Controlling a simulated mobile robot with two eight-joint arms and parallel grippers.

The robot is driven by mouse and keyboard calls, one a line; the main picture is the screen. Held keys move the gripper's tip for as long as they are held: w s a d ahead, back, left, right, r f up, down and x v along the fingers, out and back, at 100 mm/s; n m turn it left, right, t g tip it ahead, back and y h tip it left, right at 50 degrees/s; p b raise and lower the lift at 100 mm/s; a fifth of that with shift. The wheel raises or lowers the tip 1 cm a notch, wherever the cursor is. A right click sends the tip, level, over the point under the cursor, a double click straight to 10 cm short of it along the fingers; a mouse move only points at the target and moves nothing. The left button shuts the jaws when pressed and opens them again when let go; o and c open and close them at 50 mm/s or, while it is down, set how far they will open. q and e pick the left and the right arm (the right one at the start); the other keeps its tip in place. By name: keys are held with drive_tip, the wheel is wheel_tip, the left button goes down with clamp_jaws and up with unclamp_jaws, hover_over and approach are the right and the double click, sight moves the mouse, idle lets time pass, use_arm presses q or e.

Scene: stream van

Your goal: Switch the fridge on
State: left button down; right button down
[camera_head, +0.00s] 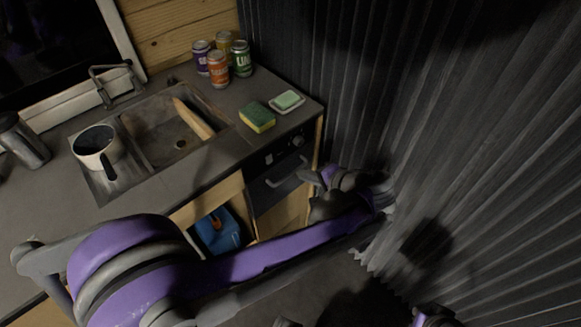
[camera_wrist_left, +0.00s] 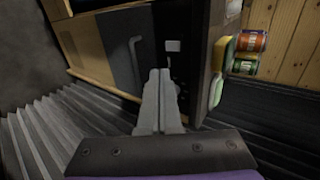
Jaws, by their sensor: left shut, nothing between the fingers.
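The fridge (camera_head: 270,191) is a dark front with a pale bar handle, built in under the right end of the counter. Its black control strip (camera_head: 284,151) with small knobs runs above the door. In the left wrist view the fridge door (camera_wrist_left: 126,62) appears turned on its side, and a small light rectangle (camera_wrist_left: 173,46) shows on the strip. My left gripper (camera_head: 304,175) is shut and empty in front of the fridge's right side. In the left wrist view its fingertips (camera_wrist_left: 160,73) point at the strip, just below the rectangle; contact cannot be told.
A sponge (camera_head: 257,118), a soap dish (camera_head: 287,105) and several cans (camera_head: 218,70) stand on the counter (camera_head: 224,160) above. A sink (camera_head: 150,125) holds a mug (camera_head: 95,146). A corrugated dark wall (camera_head: 450,130) stands close right of my left arm.

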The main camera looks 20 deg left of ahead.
use_arm(q)
approach(270, 162)
wheel_tip(270, 162, down, 3)
drive_tip(key=a, duration=0.1)
drive_tip(key=w+a, duration=0.1)
drive_tip(key=a, duration=0.2)
drive_tip(key=shift+w+f, duration=0.15)
drive_tip(key=shift+w, duration=0.2)
drive_tip(key=shift+w+a, duration=0.2)
drive_tip(key=shift+a, duration=0.2)
drive_tip(key=shift+f, duration=0.1)
